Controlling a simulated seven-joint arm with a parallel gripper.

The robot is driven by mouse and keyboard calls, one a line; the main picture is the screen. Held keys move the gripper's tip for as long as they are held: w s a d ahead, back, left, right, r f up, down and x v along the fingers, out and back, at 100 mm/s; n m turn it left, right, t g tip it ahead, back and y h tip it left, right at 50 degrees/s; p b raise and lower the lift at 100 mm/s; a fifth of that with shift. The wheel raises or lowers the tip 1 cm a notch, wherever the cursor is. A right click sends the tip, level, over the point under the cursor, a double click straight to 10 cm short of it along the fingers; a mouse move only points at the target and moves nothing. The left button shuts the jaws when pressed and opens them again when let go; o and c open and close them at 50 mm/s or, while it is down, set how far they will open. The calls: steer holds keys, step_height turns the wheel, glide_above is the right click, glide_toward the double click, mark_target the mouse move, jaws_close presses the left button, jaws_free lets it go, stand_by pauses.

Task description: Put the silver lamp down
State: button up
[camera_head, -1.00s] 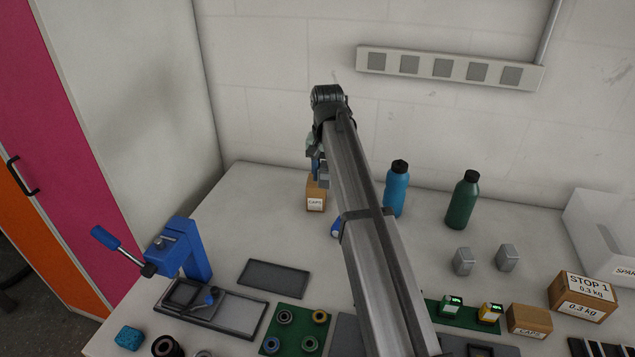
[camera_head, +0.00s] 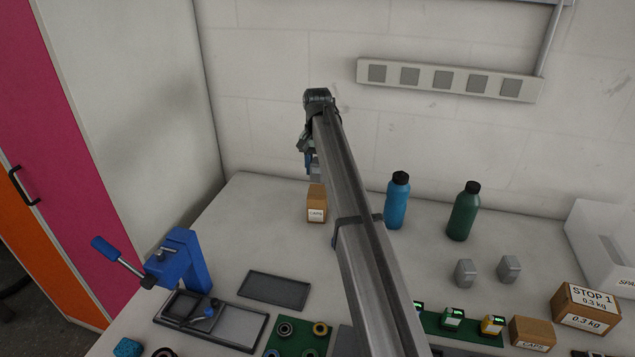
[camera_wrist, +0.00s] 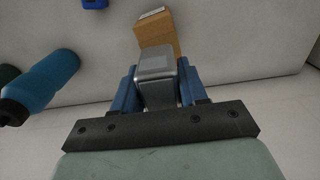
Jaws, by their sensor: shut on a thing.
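My gripper (camera_wrist: 155,92) has blue fingers and is shut on a silver lamp (camera_wrist: 158,70), a small grey block-like body, seen in the wrist view. In the head view the gripper (camera_head: 310,161) is at the far end of my arm, above the table's back part, and the lamp (camera_head: 316,173) shows only in part beside the arm. The lamp is in the air above a small cardboard box (camera_head: 317,205). Two similar silver lamps (camera_head: 465,274) (camera_head: 509,270) stand apart on the table at the right.
A blue bottle (camera_head: 397,203) and a green bottle (camera_head: 463,213) stand right of the box. A blue clamp (camera_head: 185,260), dark trays (camera_head: 273,290) and a green board (camera_head: 460,326) occupy the front. The white table (camera_head: 255,215) is clear left of the box.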

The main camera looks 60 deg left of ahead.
mark_target(318, 180)
steer(key=shift+f, duration=2.4)
steer(key=shift+f, duration=0.1)
steer(key=o, duration=1.1)
step_height(318, 180, up, 12)
steer(key=shift+r, duration=0.15)
